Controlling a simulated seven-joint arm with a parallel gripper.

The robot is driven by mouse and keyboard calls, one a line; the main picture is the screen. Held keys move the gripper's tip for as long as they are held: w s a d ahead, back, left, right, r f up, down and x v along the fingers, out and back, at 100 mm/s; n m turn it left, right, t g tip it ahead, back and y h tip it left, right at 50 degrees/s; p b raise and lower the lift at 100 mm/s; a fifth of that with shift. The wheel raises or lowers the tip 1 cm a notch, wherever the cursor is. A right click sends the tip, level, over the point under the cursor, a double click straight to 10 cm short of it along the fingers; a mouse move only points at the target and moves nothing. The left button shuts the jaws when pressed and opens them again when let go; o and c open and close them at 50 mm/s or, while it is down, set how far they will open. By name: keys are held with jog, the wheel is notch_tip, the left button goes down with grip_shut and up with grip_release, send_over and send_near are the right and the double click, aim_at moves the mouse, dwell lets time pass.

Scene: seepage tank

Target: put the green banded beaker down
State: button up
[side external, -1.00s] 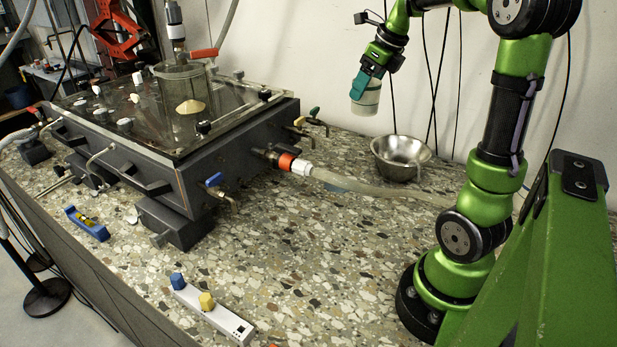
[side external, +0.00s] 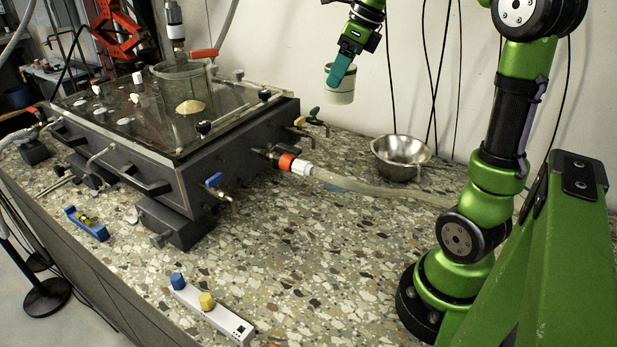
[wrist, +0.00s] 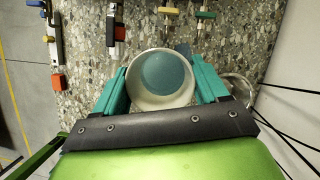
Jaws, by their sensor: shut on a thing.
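The beaker (side external: 341,92) is a small pale cup with a faint greenish band. In the side view it hangs in the air in front of the wall, nearly upright, well above the counter. My gripper (side external: 341,70) is shut on it from above, its teal fingers partly covering the beaker. In the wrist view the beaker (wrist: 137,99) shows its round pale rim and a teal inside, with a teal finger on each side. Whether the teal inside is liquid or the bottom cannot be told.
A metal bowl (side external: 402,158) stands on the speckled counter (side external: 290,260) near the wall. A dark tank (side external: 235,145) with a glass lid fills the left side. A hose (side external: 385,187) runs right from it.

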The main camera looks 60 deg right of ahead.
jog(key=w+a+n+g+y, duration=0.15)
jog(key=a+n, duration=0.45)
jog(key=a, duration=0.7)
jog(key=n+g+y, duration=0.2)
jog(key=n+g, duration=0.1)
jog(key=n, duration=0.6)
send_over(279, 280)
notch_tip(279, 280, down, 28)
jog(key=shift+r, duration=0.1)
jog(key=o, duration=1.2)
jog(key=s+d+r+n+t+h, duration=0.1)
jog(key=s+d+r+n+t, duration=0.1)
jog(key=r+n, duration=0.2)
jog(key=s+d+r+n+t, duration=0.2)
jog(key=r+n, duration=0.3)
jog(key=r, duration=0.4)
jog(key=s+d+r+n+t+h, duration=0.1)
jog(key=s+d+r+n+t, duration=0.1)
jog(key=r, duration=0.5)
jog(key=shift+s+d+r+n+t+h, duration=0.1)
jog(key=shift+s+d+n+t+h, duration=0.1)
jog(key=shift+d+n+t, duration=0.35)
jog(key=shift+s+d+n+t+h, duration=0.15)
jog(key=shift+d+n+t, duration=0.1)
jog(key=shift+n, duration=0.6)
